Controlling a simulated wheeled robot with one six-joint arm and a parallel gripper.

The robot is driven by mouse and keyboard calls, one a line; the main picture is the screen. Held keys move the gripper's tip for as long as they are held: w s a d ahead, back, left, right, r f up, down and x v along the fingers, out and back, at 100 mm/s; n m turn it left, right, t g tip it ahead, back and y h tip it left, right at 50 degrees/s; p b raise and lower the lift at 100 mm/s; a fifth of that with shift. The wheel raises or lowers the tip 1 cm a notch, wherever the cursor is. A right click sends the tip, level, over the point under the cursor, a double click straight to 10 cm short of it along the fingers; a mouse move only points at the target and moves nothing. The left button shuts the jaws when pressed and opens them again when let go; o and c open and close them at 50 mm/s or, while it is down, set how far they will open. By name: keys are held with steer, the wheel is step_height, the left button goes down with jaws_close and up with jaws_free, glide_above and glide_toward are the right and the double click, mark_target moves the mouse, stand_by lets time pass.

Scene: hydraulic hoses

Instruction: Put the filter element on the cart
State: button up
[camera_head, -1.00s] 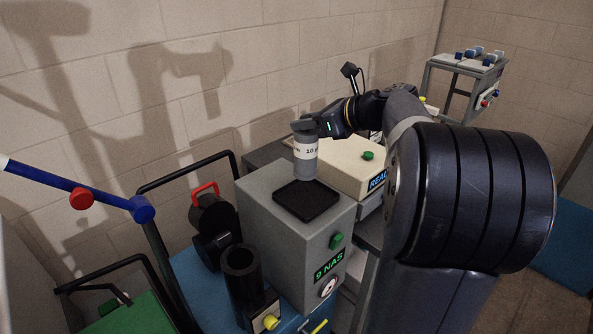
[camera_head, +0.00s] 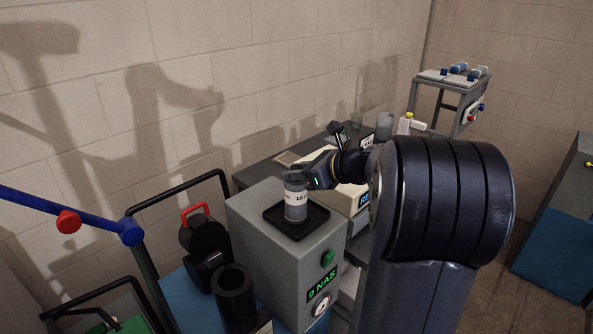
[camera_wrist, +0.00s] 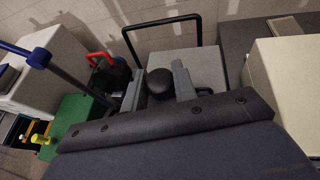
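The filter element (camera_head: 295,205) is a grey cylinder with a white label reading "10". It is upright over the black tray (camera_head: 318,222) on top of the grey box unit; I cannot tell whether its base touches the tray. My gripper (camera_head: 296,176) is shut on its top end from above and the right. In the wrist view, its dark round top (camera_wrist: 160,84) sits between the two fingers of my gripper (camera_wrist: 158,92). The blue surface (camera_head: 172,292) beneath the grey unit looks like the cart, partly hidden by the things on it.
The grey unit (camera_head: 272,265) shows "9 NAS" and has a green button. Left of it are a black open cylinder (camera_head: 233,292), a black part with a red handle (camera_head: 197,210) and a black rail. A cream box (camera_head: 350,195) stands behind right; a small table (camera_head: 446,82) is farther back.

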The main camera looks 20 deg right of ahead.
steer(key=o, duration=0.4)
steer(key=shift+r, duration=0.1)
steer(key=shift+s+d+r, duration=0.1)
steer(key=shift+r, duration=0.05)
steer(key=b+v, duration=0.1)
steer(key=v, duration=1)
steer(key=shift+s+d+r, duration=0.2)
steer(key=shift+s, duration=0.1)
